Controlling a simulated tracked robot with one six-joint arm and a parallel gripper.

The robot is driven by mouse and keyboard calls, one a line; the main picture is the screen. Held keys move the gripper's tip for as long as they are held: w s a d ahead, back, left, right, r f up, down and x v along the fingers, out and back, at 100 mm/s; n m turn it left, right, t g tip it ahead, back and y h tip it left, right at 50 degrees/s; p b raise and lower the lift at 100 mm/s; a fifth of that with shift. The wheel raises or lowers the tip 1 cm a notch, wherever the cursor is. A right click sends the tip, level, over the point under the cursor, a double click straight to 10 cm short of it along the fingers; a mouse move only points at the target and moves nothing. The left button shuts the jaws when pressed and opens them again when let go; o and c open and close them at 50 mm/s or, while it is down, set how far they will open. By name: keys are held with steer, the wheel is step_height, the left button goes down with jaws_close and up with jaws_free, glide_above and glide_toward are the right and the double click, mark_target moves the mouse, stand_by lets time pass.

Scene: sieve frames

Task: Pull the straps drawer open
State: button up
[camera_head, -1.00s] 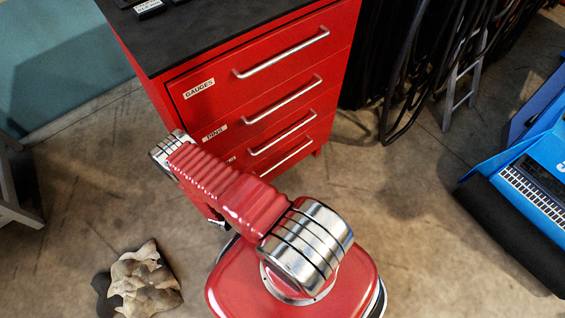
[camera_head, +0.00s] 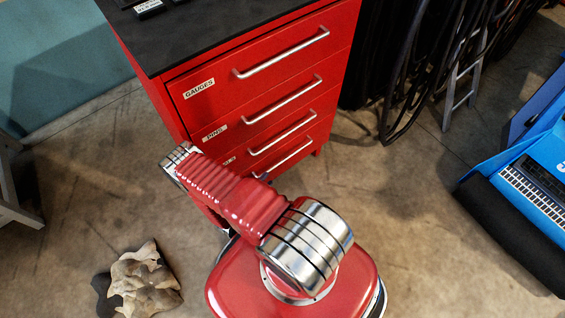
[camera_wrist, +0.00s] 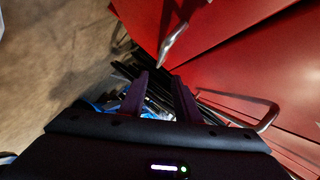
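The red drawer cabinet (camera_head: 165,125) stands ahead of me with its drawers shut. Labels read GAUGES and PINS; the third is partly covered by my arm and no STRAPS label is readable. The lowest drawer's handle (camera_head: 290,158) is a silver bar, its left end near a dark part beside my arm. In the wrist view, my gripper (camera_wrist: 160,80) is open, its two dark fingers apart with nothing clearly held. One silver handle (camera_wrist: 183,32) lies just beyond the fingertips and another handle (camera_wrist: 262,120) is to their right. I cannot tell whether a finger touches either.
A crumpled tan object (camera_head: 145,283) lies on the floor at lower left. Black hoses (camera_head: 400,95) hang right of the cabinet, near a grey ladder (camera_head: 462,85). A blue case (camera_head: 535,165) is at far right. The floor between is clear.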

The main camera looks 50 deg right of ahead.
mark_target(282, 162)
steer(key=shift+x, duration=6.85)
steer(key=shift+c, duration=0.4)
jaws_close()
steer(key=shift+f, duration=0.1)
